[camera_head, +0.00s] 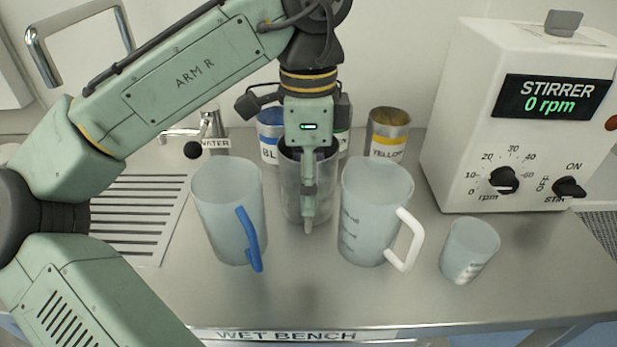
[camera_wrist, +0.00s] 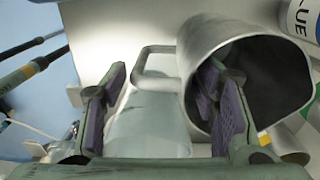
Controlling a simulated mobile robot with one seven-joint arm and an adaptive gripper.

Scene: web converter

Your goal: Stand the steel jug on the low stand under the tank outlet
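The steel jug (camera_head: 292,195) stands on the bench in the middle of the head view, partly hidden behind my gripper (camera_head: 309,205). In the wrist view, the steel jug (camera_wrist: 205,50) shows its round open mouth at the right. My gripper (camera_wrist: 163,85) points down and is open across the jug's wall. One finger is inside the mouth and the other is outside, with a gap to the wall. A metal loop shows between the fingers beside the jug; I cannot tell if it is the jug's handle. The low stand and tank outlet cannot be made out.
A blue-handled jug (camera_head: 225,205) stands close at left, a white-handled jug (camera_head: 372,215) close at right. A small beaker (camera_head: 468,250) is farther right. Colour-labelled cans, including yellow (camera_head: 388,135), stand behind. The stirrer box (camera_head: 520,120) is at right; the bench front (camera_head: 290,300) is clear.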

